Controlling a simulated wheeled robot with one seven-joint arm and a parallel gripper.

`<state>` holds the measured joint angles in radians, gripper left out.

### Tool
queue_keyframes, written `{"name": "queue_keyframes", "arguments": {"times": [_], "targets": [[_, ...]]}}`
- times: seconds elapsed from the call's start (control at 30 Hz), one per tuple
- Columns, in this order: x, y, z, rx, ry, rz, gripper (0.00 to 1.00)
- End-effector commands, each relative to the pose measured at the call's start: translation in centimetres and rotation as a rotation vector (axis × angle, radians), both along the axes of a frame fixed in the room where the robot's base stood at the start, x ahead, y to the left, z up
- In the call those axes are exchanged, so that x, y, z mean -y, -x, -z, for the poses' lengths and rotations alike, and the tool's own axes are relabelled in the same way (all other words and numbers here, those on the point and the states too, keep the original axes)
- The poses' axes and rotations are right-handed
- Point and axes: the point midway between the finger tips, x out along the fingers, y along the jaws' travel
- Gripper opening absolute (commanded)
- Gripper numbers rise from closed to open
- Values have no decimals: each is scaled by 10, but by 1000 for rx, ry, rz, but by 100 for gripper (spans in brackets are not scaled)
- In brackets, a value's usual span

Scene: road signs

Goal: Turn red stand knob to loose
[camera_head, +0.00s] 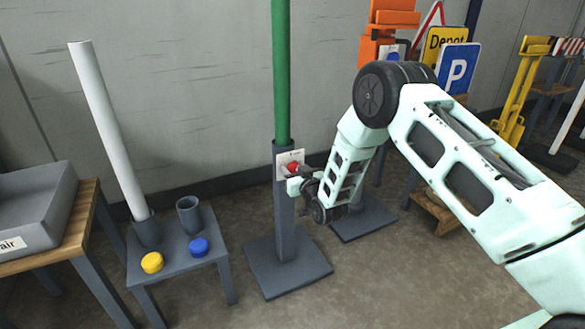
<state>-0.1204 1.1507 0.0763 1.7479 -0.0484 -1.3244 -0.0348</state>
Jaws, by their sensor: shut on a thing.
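The red knob (293,168) sits on a white label plate (290,157) on the grey upright of a stand (285,215). A green pole (281,75) rises from this upright. My gripper (295,178) is at the knob, reaching in from the right, and is shut on it. The gripper hides part of the knob and plate. The lettering on the plate is too small to read, so the knob's setting cannot be told.
A low grey table (175,258) at left holds a leaning white pole (108,130), a grey cup (190,215), a yellow cap (152,263) and a blue cap (199,247). A grey tray (35,208) is farther left. Signs, including a blue P sign (457,68), stand behind my arm.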

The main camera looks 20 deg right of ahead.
Motion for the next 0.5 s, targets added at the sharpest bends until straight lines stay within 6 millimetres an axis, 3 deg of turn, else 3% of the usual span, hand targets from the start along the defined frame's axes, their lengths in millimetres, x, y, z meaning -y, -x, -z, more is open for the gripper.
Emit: {"name": "queue_keyframes", "arguments": {"times": [0.5], "targets": [[2,1,2,49,269,1,20]]}}
